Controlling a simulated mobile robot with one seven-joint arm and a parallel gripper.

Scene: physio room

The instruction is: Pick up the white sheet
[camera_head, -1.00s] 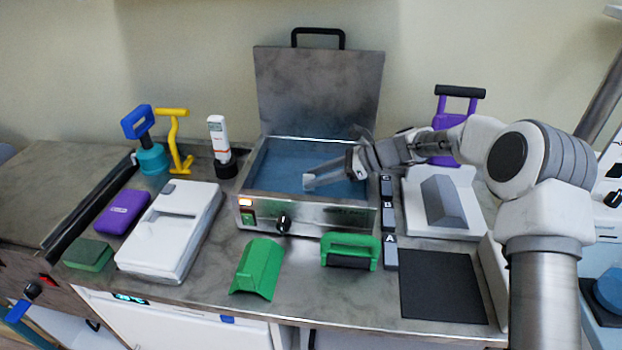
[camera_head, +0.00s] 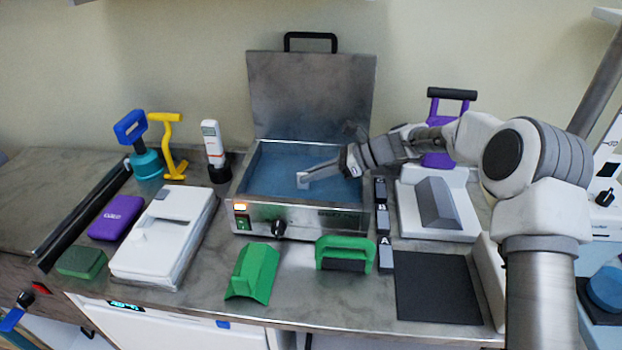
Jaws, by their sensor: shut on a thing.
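My gripper (camera_head: 303,180) reaches from the right over the open steel water bath (camera_head: 300,216), its fingers pointing left and down into the tank. The fingers are shut, with a small pale piece at their tips, which I take for part of the white sheet (camera_head: 302,183). Its full outline does not show, and I cannot tell how much of it lies in the blue water (camera_head: 270,175). The bath's lid (camera_head: 310,95) stands upright behind it.
Left of the bath stand a white and red handheld device (camera_head: 212,143) and a flat white unit (camera_head: 165,240). Two green tools (camera_head: 252,272) lie in front. A black mat (camera_head: 437,287) and a white stand with a grey block (camera_head: 440,205) are on the right.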

